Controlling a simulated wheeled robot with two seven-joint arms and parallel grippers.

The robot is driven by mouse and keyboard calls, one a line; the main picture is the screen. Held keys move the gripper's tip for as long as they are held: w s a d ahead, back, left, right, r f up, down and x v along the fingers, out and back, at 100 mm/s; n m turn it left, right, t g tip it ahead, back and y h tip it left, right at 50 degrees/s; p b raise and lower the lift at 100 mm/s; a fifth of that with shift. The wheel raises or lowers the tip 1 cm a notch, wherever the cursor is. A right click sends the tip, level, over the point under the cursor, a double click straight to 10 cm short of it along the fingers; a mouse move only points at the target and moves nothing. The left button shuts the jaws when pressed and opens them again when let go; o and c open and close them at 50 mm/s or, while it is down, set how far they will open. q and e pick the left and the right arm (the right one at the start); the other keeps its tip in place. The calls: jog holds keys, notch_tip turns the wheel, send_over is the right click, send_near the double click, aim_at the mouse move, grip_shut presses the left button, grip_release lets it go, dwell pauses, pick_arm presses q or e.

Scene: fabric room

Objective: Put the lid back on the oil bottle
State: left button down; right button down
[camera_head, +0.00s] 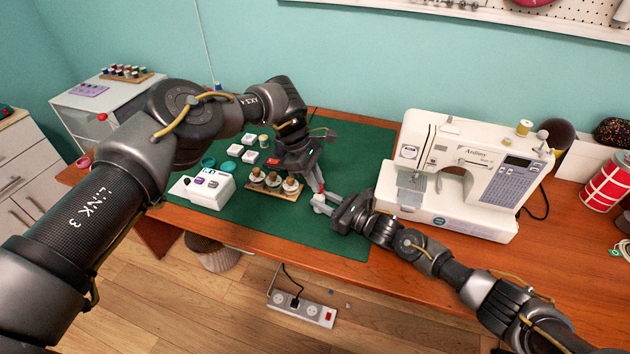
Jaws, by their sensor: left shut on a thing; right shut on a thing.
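A small white oil bottle (320,202) is at the front middle of the green mat, at the tips of my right gripper (328,203). My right gripper comes in from the right and is shut on the bottle. My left gripper (318,184) reaches down from above and is shut on the small red lid (321,189), just above the bottle. The fingers hide much of both things. I cannot tell whether the lid touches the bottle's neck.
A green mat (230,205) covers the middle of the wooden table. A white sewing machine (465,170) stands right of the grippers. The table's front edge is close.

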pick_arm(q)
jog(key=shift+w+r+m+g, duration=0.1)
jog(key=shift+m+g, duration=0.3)
jog(key=shift+m, duration=0.7)
jog(key=c, duration=1.3)
grip_release()
jog(key=shift+c, duration=0.2)
jog(key=shift+r, duration=0.1)
jog(key=shift+r, duration=2.15)
jog(key=shift+c, duration=0.5)
